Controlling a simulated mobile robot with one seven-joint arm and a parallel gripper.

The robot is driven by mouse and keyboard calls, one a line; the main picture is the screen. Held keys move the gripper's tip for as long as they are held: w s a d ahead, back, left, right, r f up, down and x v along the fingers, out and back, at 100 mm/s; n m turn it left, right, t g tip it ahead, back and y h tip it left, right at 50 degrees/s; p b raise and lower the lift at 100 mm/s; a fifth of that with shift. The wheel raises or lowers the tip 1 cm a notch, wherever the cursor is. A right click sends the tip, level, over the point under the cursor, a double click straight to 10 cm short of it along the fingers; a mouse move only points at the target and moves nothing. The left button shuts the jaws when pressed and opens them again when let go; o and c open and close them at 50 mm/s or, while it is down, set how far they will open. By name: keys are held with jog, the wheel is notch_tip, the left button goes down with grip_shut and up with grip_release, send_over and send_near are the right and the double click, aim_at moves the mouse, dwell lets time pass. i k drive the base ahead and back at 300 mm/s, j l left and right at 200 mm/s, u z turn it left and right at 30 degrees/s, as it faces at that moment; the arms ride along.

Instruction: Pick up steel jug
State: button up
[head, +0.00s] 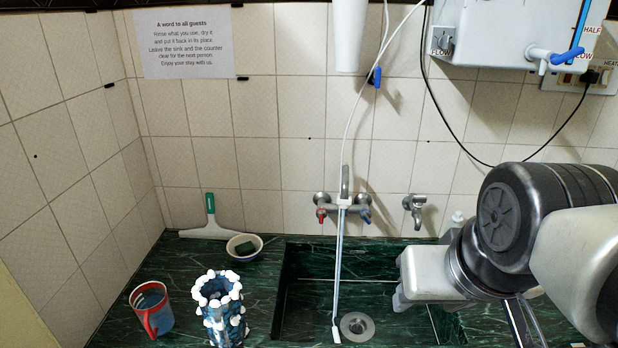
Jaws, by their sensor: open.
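No whole steel jug is plain to see. A shiny metal piece (524,322) shows below my arm at the lower right, cut by the frame's bottom edge. It may be part of the steel jug, but I cannot tell. My gripper (402,298) is open, over the right part of the sink, its pale hand turned left. Its fingers are mostly hidden by the hand, and nothing shows between them. My arm covers much of the right counter.
A red-rimmed mug (152,310), a blue-and-white vase-like container (220,310), a bowl (244,247) and a squeegee (209,222) stand left. A water purifier (490,40) hangs upper right.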

aim_at(218, 295)
jog(key=j, duration=1.95)
